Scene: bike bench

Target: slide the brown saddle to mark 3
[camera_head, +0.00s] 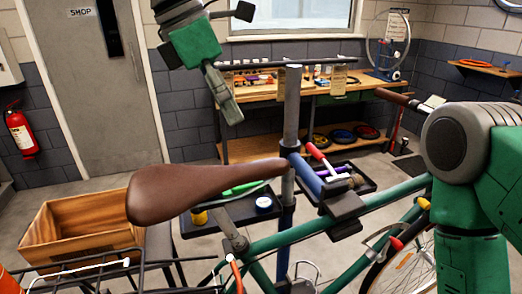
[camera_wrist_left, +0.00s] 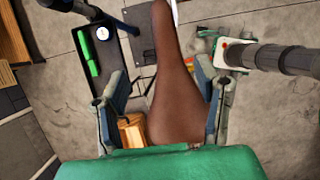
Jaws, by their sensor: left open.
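In the left wrist view the open left gripper (camera_wrist_left: 162,80) has one finger on each side of the saddle (camera_wrist_left: 178,100) as seen from above, with nothing held. A red lever (camera_head: 236,272) shows by the post below the saddle. I cannot make out mark 3. My right gripper is out of view.
A repair stand post (camera_head: 292,105) rises right of the saddle, with a red-handled clamp (camera_head: 320,160) on the frame. A dark tool tray (camera_head: 225,222) lies behind the saddle. A wooden crate (camera_head: 80,232) stands at left. A workbench (camera_head: 260,92) is at the back.

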